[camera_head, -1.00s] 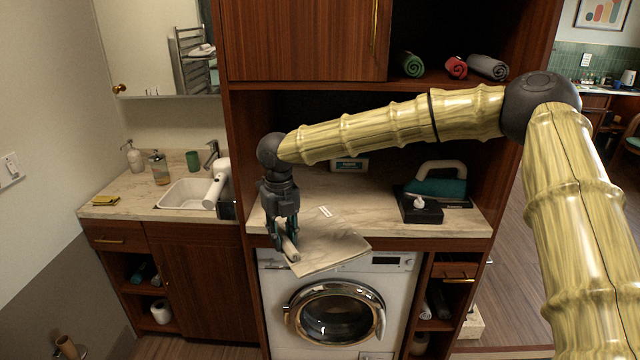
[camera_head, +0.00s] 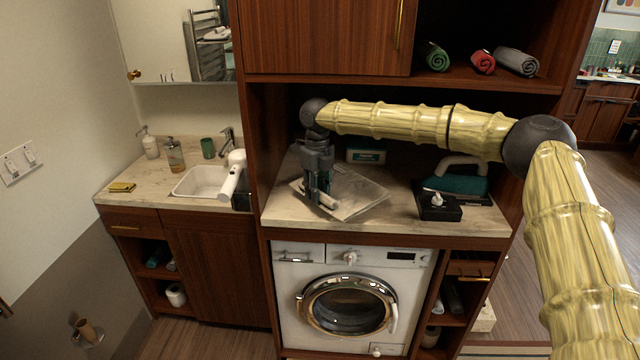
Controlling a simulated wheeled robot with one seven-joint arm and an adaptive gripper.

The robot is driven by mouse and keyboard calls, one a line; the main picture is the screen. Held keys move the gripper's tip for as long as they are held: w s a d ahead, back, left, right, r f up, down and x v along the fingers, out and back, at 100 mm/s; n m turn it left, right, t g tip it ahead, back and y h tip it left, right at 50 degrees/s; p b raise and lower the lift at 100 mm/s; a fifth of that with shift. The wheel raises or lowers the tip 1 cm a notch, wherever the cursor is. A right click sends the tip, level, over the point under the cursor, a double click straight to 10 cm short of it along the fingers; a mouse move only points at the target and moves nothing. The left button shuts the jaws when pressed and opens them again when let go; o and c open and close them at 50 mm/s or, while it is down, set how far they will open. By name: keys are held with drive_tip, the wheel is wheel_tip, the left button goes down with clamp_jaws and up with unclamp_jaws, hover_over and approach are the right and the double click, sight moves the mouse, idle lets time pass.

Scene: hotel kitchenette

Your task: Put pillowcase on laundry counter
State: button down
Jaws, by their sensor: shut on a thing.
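The pillowcase (camera_head: 355,193) is a pale, flat cloth in the head view, lying over the laundry counter. Its left edge is bunched at my gripper (camera_head: 322,203). My gripper points down and is shut on that edge. Whether the cloth fully touches the counter cannot be told. The laundry counter (camera_head: 285,210) is a light marble top above a white washing machine (camera_head: 410,280). Part of the cloth's left side is hidden behind my gripper.
A green-topped iron (camera_head: 458,184) and a black tissue box (camera_head: 440,208) stand on the counter's right. A white and green box (camera_head: 366,154) stands behind. A shelf with rolled towels (camera_head: 516,60) hangs above. A sink (camera_head: 203,181) is to the left.

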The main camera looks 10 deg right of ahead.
drive_tip(key=w+p, duration=0.1)
drive_tip(key=w, duration=0.1)
drive_tip(key=w+d, duration=0.1)
drive_tip(key=w, duration=0.2)
drive_tip(key=w+p, duration=0.1)
drive_tip(key=w, duration=0.1)
drive_tip(key=shift+w+d+f+p, duration=0.35)
drive_tip(key=shift+d, duration=0.05)
drive_tip(key=shift+f+p, duration=0.95)
drive_tip(key=shift+f, duration=0.85)
drive_tip(key=c, duration=1.2)
unclamp_jaws()
drive_tip(key=shift+o, duration=0.2)
drive_tip(key=shift+r, duration=0.1)
drive_tip(key=shift+r+b, duration=0.95)
drive_tip(key=shift+r, duration=2.75)
